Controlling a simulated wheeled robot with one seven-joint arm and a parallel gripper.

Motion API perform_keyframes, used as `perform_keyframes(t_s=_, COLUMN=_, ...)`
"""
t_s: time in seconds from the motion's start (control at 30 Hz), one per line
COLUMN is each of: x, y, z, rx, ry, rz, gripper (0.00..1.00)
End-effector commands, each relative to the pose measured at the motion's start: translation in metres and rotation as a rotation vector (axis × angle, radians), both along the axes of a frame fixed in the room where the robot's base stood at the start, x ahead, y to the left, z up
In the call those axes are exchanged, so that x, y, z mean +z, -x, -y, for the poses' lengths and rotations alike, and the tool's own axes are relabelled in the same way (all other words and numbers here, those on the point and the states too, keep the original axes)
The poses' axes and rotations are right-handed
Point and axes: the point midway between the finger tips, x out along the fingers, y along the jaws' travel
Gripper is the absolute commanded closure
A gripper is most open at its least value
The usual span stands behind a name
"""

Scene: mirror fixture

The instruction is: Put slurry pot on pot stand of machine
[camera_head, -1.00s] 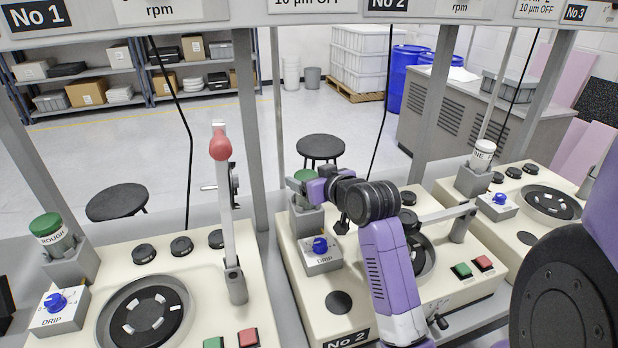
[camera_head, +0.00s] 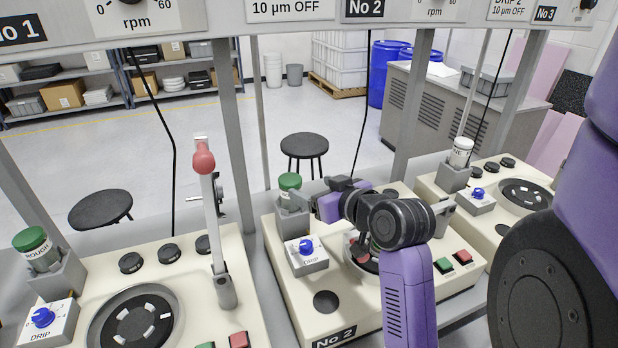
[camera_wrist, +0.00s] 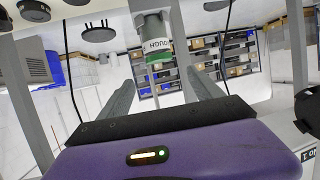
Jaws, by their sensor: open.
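The slurry pot (camera_head: 289,182) with a green cap sits upright in the grey pot stand (camera_head: 293,220) of machine No 2 (camera_head: 275,262). In the wrist view, which is upside down, the pot (camera_wrist: 157,50) shows its white label reading ROUGH. It stands beyond my fingertips, centred between them. My gripper (camera_head: 314,197) is open and empty, to the right of the pot in the head view. Both its fingers (camera_wrist: 159,84) show spread apart in the wrist view, clear of the pot.
A similar green-capped pot (camera_head: 36,247) stands on the left machine, and a white-capped one (camera_head: 459,153) on the right machine. Upright posts, a lever with a red knob (camera_head: 203,160) and a DRIP box (camera_head: 306,253) stand close by. A stool (camera_head: 304,146) is behind.

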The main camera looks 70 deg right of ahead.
Motion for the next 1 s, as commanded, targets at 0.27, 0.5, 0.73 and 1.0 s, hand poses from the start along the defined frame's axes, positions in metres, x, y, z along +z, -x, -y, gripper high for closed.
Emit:
perform_keyframes(t_s=0.27, x=0.004, y=0.007, z=-0.006, rx=-0.002, ry=0.002, rz=-0.001, gripper=0.25)
perform_keyframes(t_s=0.5, x=-0.001, y=0.004, z=-0.012, rx=0.004, ry=-0.006, rz=0.005, gripper=0.25)
perform_keyframes(t_s=0.73, x=-0.042, y=-0.025, z=-0.087, rx=0.054, ry=-0.073, rz=0.063, gripper=0.25)
perform_keyframes(t_s=1.0, x=-0.094, y=-0.009, z=-0.212, rx=0.164, ry=-0.112, rz=0.079, gripper=0.25)
